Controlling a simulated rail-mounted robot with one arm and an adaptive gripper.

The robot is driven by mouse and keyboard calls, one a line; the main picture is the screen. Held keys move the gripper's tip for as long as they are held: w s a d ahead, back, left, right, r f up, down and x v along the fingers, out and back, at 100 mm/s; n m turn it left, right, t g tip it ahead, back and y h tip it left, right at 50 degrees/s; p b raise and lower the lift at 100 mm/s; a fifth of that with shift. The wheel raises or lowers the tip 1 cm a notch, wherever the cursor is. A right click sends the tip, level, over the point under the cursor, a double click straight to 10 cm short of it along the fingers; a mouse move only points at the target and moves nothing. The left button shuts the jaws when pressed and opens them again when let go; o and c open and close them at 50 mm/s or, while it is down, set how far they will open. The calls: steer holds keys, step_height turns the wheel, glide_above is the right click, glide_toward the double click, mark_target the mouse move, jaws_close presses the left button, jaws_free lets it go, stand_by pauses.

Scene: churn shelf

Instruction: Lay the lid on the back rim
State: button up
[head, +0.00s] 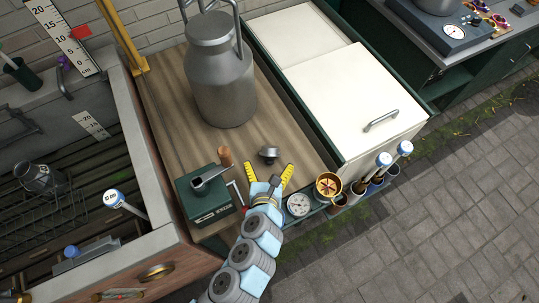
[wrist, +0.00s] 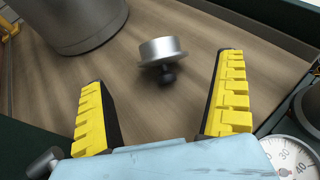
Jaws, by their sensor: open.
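A small silver lid (head: 269,153) with a dark knob is on the wooden shelf board (head: 165,110), in front of and to the right of the large metal churn (head: 219,80). In the wrist view the lid (wrist: 160,48) shows its silver disc, with the black knob on the side nearer me; I cannot tell whether it rests flat or tilted. My gripper (head: 267,172) is open and empty, its yellow fingers apart. The lid appears just beyond the fingertips, between them in the wrist view.
A green grinder box (head: 205,194) with a crank stands left of my gripper. A white drawer cabinet (head: 350,95) stands right; a trough (head: 60,170) lies left.

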steer(key=p+v, duration=0.3)
steer(key=v, duration=0.1)
steer(key=shift+s+r, duration=0.2)
steer(key=shift+r, duration=0.05)
steer(key=shift+s, duration=0.25)
steer(key=shift+p, duration=0.35)
